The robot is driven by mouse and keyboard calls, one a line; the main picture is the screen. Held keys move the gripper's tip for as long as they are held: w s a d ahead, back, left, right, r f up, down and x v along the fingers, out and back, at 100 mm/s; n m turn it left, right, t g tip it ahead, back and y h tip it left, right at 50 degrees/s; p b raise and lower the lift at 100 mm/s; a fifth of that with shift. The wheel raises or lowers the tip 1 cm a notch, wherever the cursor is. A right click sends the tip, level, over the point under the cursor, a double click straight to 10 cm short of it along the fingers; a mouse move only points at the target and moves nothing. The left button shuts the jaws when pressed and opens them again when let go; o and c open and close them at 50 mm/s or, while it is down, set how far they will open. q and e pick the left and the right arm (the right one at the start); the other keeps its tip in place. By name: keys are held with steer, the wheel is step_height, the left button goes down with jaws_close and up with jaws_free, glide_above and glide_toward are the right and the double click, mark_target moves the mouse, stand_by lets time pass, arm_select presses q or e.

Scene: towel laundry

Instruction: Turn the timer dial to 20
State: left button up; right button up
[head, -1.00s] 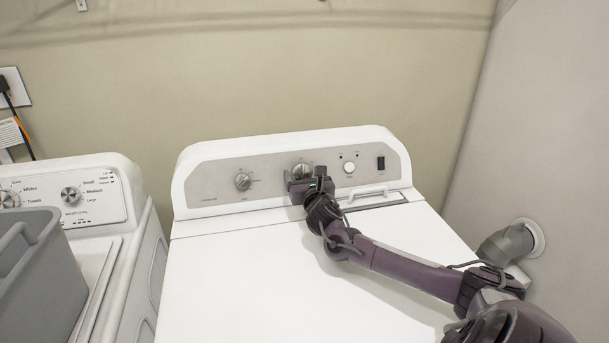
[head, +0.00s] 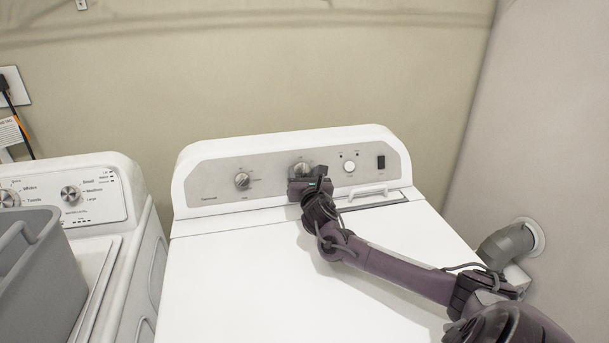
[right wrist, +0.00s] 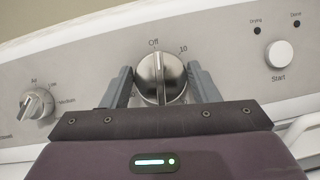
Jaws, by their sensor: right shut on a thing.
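The timer dial (right wrist: 160,76) is a round silver knob with a raised ridge on the dryer's grey panel. In the right wrist view "Off" is printed above it and "10" at its upper right. The ridge stands nearly upright, its top close to "Off". My right gripper (right wrist: 163,84) has one grey finger on each side of the dial and is shut on it. In the head view the top of the dial (head: 302,168) shows behind the right gripper (head: 303,178), which hides its lower part. My left gripper is not in view.
A smaller knob (head: 242,181) is left of the dial, and a round white Start button (head: 349,167) is right of it. A black switch (head: 381,162) is at the panel's right. A washer (head: 95,190) and a grey basket (head: 45,270) stand at the left.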

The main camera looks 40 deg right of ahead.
steer(key=m, duration=0.2)
steer(key=m+g+h+p, duration=0.1)
steer(key=m, duration=0.1)
steer(key=shift+r+m+g, duration=0.1)
steer(key=shift+m+g, duration=0.2)
steer(key=m+g+p, duration=0.1)
steer(key=m, duration=0.1)
steer(key=m+g+h+p, duration=0.1)
steer(key=m, duration=0.1)
steer(key=shift+w+a+r, duration=0.1)
steer(key=shift+r, duration=0.05)
steer(key=m+g+p, duration=0.1)
steer(key=m+p, duration=0.2)
steer(key=m+g+p, duration=0.2)
steer(key=m+p, duration=0.2)
steer(key=shift+r+m, duration=0.1)
steer(key=shift+m, duration=0.2)
steer(key=shift+m+g+p, duration=0.6)
steer(key=shift+m+p, duration=0.4)
steer(key=shift+m, duration=0.2)
steer(key=shift+f+m+g+y+p, duration=0.2)
steer(key=shift+m+g+y+p, duration=0.25)
steer(key=shift+m+p, duration=0.55)
steer(key=shift+m, duration=0.3)
steer(key=o, duration=0.9)
steer(key=shift+f, duration=0.1)
steer(key=shift+o, duration=0.2)
